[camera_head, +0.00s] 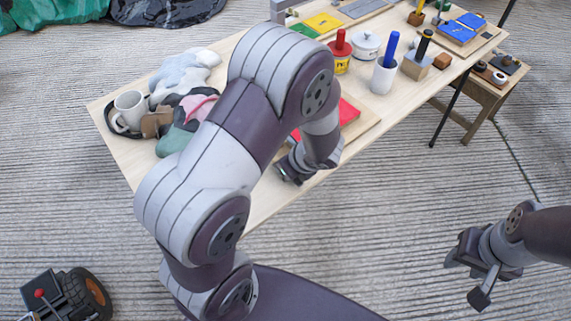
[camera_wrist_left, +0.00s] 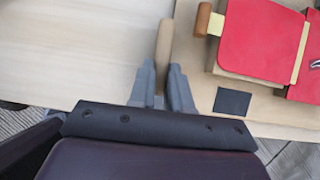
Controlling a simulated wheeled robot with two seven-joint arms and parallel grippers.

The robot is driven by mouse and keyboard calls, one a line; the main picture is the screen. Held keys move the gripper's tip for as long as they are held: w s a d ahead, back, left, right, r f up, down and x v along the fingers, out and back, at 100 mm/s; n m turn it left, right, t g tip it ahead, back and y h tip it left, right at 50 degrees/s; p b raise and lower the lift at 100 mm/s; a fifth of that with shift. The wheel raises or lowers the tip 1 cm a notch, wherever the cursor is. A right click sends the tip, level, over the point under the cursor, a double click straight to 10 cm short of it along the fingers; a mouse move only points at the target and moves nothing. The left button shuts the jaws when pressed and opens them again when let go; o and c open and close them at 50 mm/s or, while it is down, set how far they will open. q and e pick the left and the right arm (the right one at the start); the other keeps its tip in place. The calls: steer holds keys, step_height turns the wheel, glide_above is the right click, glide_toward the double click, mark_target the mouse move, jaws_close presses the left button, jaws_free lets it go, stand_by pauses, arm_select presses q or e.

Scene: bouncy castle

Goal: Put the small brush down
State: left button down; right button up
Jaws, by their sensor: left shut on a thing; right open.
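My left gripper (camera_wrist_left: 162,82) is shut on a light wooden handle, the small brush (camera_wrist_left: 165,42), in the left wrist view. Only the handle shows; the bristle end cannot be made out. In the head view my left gripper (camera_head: 289,172) is at the front edge of the wooden table (camera_head: 262,200), mostly behind my arm, and the brush is hidden there. I cannot tell whether the brush touches the tabletop. My right gripper (camera_head: 472,280) is open and empty over the floor at the right.
A red-topped board (camera_wrist_left: 262,40) lies just right of the brush. Bare tabletop (camera_wrist_left: 75,45) is to its left. A white mug (camera_head: 130,108) and soft toys (camera_head: 185,75) stand at the left.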

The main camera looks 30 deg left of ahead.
arm_select(q)
steer(key=c, duration=1.1)
jaws_free()
steer(key=shift+s+f, duration=0.25)
steer(key=shift+s, duration=0.05)
